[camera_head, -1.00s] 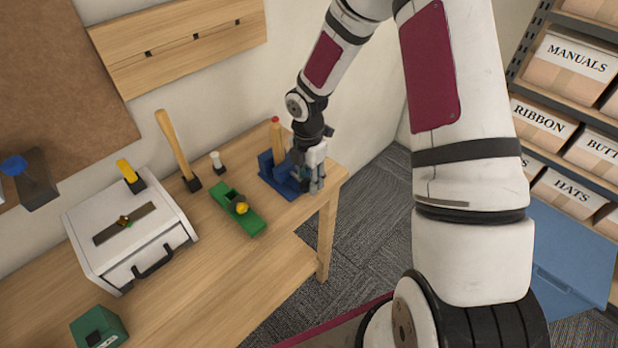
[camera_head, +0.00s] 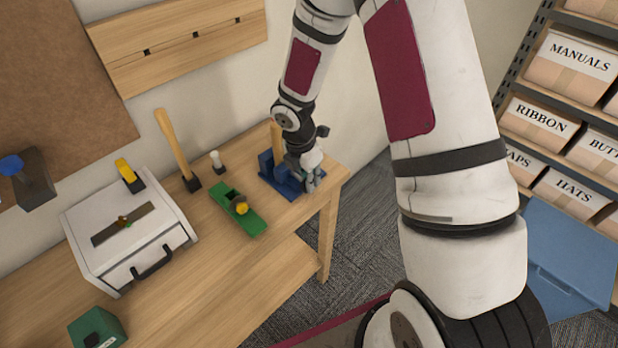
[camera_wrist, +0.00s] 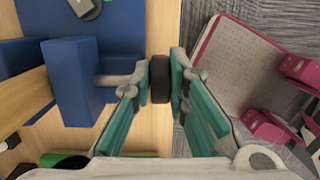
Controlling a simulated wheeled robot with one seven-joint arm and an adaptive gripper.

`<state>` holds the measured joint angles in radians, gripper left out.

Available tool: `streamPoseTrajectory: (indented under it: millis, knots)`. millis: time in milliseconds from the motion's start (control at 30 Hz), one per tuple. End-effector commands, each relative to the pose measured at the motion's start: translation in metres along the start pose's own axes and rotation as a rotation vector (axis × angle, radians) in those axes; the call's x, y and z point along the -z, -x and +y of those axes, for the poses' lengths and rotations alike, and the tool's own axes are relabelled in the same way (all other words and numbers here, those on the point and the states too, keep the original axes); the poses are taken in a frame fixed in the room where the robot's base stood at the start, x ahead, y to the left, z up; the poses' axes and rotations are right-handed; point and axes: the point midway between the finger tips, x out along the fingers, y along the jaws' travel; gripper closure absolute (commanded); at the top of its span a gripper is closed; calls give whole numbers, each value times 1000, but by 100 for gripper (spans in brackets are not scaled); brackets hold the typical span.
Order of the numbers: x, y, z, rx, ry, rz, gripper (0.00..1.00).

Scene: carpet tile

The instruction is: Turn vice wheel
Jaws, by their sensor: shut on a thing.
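The blue vice (camera_head: 268,172) stands at the right end of the workbench, with a wooden piece (camera_head: 278,138) upright in it. In the wrist view the vice's blue jaw (camera_wrist: 75,85) is at left, and a grey screw (camera_wrist: 115,79) runs from it to the dark vice wheel (camera_wrist: 160,80). My gripper (camera_wrist: 160,98) has its two teal-padded fingers on either side of the wheel and is shut on it. In the head view my gripper (camera_head: 308,178) is at the vice's right side, and the wheel is hidden there.
A green plane (camera_head: 238,208), a mallet (camera_head: 178,150) and a small white-topped tool (camera_head: 217,162) stand left of the vice. A white toolbox (camera_head: 130,230) is farther left. The bench (camera_head: 290,215) ends just right of my gripper, over carpet.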

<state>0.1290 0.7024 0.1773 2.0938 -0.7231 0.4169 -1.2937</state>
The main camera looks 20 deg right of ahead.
Motion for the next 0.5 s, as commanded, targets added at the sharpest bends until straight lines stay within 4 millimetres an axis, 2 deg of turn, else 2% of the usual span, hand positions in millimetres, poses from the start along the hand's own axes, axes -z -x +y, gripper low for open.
streamPoseTrajectory:
  millis: [500]
  knots:
    - [8,1,2,4,2,-292,100]
